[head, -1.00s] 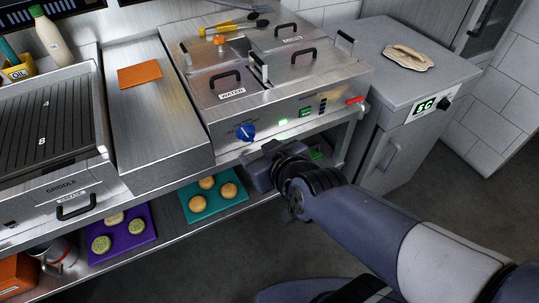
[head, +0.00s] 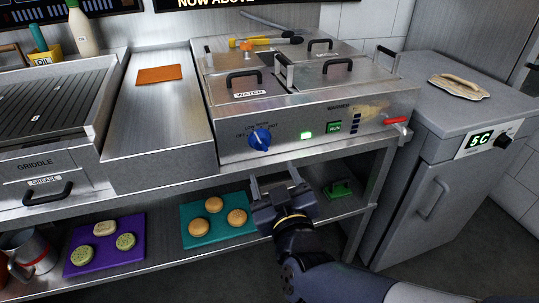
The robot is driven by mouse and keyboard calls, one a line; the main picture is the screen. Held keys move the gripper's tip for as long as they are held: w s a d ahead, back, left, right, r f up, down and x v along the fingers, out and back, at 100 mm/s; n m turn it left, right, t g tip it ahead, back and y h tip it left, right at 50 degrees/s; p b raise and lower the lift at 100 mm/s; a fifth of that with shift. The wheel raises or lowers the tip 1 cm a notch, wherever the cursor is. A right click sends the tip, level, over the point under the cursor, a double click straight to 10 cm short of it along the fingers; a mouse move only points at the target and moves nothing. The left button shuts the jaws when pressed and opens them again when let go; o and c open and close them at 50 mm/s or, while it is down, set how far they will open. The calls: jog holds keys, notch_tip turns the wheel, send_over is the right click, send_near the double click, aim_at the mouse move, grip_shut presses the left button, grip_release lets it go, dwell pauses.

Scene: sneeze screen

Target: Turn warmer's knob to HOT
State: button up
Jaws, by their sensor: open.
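The warmer (head: 300,146) is a steel unit on the counter with lidded wells on top. Its blue knob (head: 260,139) sits on the left of the front panel, with small lettering around it that is hard to read in full. A white pointer mark shows on the knob. A green light (head: 306,135) and a green RUN display (head: 334,127) are lit to its right. My gripper (head: 274,183) is open and empty, below and slightly right of the knob, in front of the counter edge. Its fingers point up toward the panel and touch nothing that I can see.
A red-handled tap (head: 396,121) juts out at the panel's right. A fridge (head: 440,165) stands at right and the griddle (head: 45,140) at left. The lower shelf holds a teal board (head: 190,232) with buns and a purple board (head: 75,267).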

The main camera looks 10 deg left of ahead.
aim_at(263, 148)
jog(key=b+x, duration=0.1)
jog(key=x, duration=0.8)
jog(key=shift+w+a, duration=0.15)
jog(key=shift+w, duration=0.25)
jog(key=shift+c, duration=0.4)
jog(key=c, duration=0.9)
